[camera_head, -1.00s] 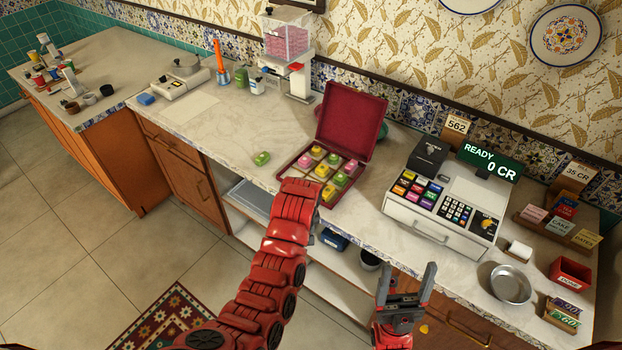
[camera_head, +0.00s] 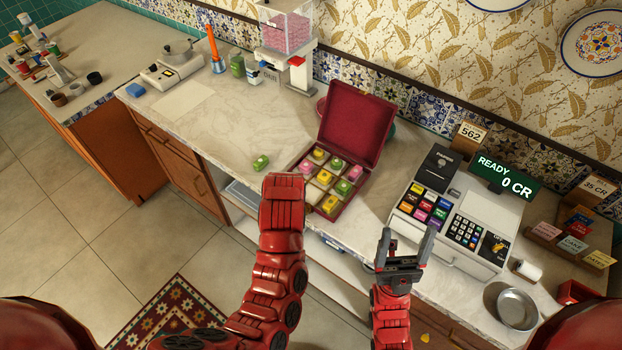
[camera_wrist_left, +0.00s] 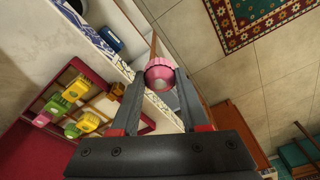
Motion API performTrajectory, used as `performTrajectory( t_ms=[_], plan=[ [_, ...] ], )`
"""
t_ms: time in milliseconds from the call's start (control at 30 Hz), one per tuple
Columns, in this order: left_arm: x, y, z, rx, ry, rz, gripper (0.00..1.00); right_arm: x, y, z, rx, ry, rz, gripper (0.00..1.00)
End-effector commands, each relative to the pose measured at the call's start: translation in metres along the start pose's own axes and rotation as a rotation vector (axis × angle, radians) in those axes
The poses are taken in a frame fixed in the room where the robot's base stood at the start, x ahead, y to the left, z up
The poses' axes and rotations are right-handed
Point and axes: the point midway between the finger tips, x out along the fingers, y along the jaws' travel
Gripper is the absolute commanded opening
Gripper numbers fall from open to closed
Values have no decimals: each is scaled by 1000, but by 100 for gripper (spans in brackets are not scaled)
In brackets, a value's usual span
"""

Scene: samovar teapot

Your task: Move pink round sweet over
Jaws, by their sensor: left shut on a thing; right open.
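In the left wrist view, my left gripper (camera_wrist_left: 159,92) is shut on a pink round sweet (camera_wrist_left: 161,74), held between the fingertips. Beyond it are the counter's patterned front edge and the floor. In the head view, my left arm hides this gripper and the sweet. The open dark red box (camera_head: 361,126) stands on the counter, just beyond my left arm. Its compartments hold pink, green and yellow sweets; part of the tray is hidden by my arm. My right gripper (camera_head: 405,246) is open and empty, in front of the counter below the cash register.
A green sweet (camera_head: 260,162) lies on the counter left of the box. The counter (camera_head: 215,128) left of the green sweet is largely clear.

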Motion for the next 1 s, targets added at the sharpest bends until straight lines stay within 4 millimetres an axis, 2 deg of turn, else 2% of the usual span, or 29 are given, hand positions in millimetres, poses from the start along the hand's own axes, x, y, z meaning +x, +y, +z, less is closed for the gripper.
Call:
performTrajectory(
  t_ms=[167, 533, 800, 867, 1000],
  plan=[
    [6, 14, -13, 3, 6, 1, 0, -14, -1, 2, 0, -1, 0, 76],
    [26, 70, -59, 2, 6, 1, 0, -81, -4, 14, 0, 0, 0, 76],
    [29, 101, -87, -1, 3, 1, 0, -125, -6, 21, 0, 0, 0, 76],
    [21, 104, -91, -1, -1, -3, 0, -112, -6, 19, 0, -1, 0, 76],
    [23, 113, -98, 1, 0, -2, 0, -108, -5, 18, 0, 0, 0, 76]
  ],
)
